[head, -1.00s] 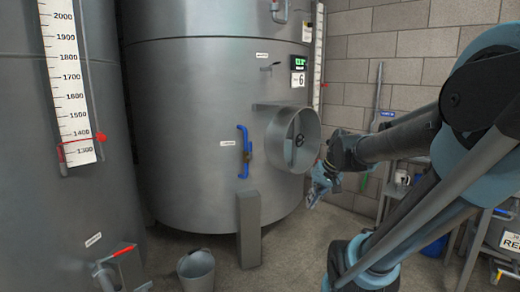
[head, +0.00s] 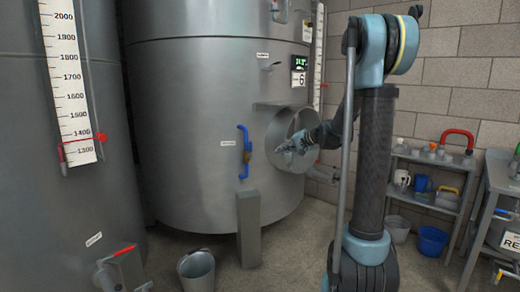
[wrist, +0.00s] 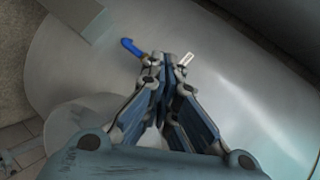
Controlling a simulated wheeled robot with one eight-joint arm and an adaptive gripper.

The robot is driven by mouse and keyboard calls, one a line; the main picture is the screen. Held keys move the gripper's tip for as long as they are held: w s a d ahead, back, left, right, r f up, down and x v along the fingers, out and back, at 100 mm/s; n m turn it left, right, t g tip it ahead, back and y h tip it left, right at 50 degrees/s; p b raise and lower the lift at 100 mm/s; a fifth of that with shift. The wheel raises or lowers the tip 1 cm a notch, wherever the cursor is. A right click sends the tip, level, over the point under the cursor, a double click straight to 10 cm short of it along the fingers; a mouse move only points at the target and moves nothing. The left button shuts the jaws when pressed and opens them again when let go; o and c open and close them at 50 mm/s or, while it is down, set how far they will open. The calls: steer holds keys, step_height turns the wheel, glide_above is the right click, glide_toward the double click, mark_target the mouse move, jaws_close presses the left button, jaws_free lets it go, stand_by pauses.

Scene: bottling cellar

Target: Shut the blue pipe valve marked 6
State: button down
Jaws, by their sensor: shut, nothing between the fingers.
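The blue pipe valve (head: 244,152) is on the front of the steel tank marked 6 (head: 185,110). It is a blue vertical bar with bent ends and a small brownish part at its middle. My gripper (head: 284,147) is shut and empty, a short way right of the valve, in front of the round manway. In the wrist view the blue valve end (wrist: 131,46) shows just beyond and left of my fingertips (wrist: 152,60), with a gap that I cannot judge. The rest of the valve is hidden behind my fingers there.
The round manway (head: 275,128) juts from the tank right of the valve. A grey post (head: 248,228) stands below the valve. A bucket (head: 197,270) is on the floor at left. A shelf (head: 425,200) stands against the right wall.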

steer(key=w+f+m+t+y, duration=0.2)
steer(key=w, duration=0.9)
steer(key=w+a+f+m+t+y, duration=0.1)
steer(key=w+f+m+t+y, duration=0.1)
steer(key=w, duration=0.8)
steer(key=shift+w+a+f, duration=0.25)
steer(key=shift+w+f, duration=0.1)
steer(key=shift+f, duration=0.25)
steer(key=shift+a, duration=0.15)
steer(key=w+a, duration=0.3)
steer(key=a, duration=0.8)
